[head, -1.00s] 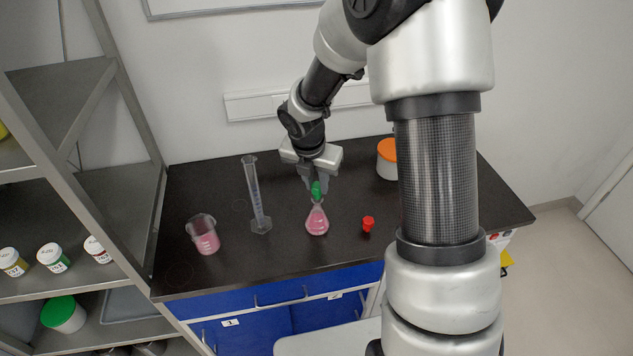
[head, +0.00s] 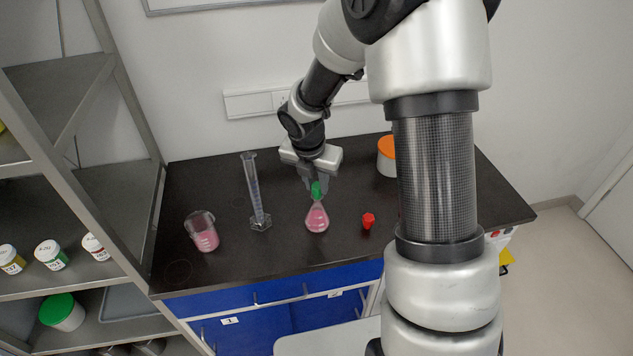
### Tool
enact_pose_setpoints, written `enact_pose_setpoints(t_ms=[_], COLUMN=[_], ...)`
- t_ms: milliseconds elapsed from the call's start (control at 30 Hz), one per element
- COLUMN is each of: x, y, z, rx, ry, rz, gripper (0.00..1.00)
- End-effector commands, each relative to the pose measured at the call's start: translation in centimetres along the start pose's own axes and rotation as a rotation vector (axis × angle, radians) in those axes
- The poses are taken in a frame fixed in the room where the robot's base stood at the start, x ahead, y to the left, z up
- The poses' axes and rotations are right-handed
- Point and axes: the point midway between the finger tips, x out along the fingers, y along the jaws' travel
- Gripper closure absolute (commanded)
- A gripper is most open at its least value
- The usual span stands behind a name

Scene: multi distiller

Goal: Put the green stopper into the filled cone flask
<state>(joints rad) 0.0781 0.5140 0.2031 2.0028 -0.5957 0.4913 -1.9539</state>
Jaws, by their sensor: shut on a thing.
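The cone flask (head: 317,217) stands upright on the black bench top and holds pink liquid. The green stopper (head: 317,190) is at the flask's mouth, directly above its neck. From this view I cannot tell how deep the stopper sits in the neck. My gripper (head: 316,183) points down over the flask and is shut on the green stopper. The fingertips partly cover the stopper.
A beaker with pink liquid (head: 202,231) and an empty measuring cylinder (head: 257,195) stand to the left. A red stopper (head: 368,220) lies to the right. An orange-lidded jar (head: 387,158) stands behind, partly hidden by my arm. Shelves (head: 75,220) border the bench's left side.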

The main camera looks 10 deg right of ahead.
Motion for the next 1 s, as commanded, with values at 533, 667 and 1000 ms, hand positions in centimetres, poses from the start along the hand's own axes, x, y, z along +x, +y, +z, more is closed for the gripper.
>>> enact_pose_setpoints(t_ms=[533,667,1000], x=[1.2,1.4,1.4], y=[0.0,0.0,0.0], z=[-0.3,-0.4,-0.4], rx=[0.001,0.001,0.000], ry=[0.001,0.001,0.001], rz=[0.000,0.000,0.000], gripper=[0.99,0.99,0.70])
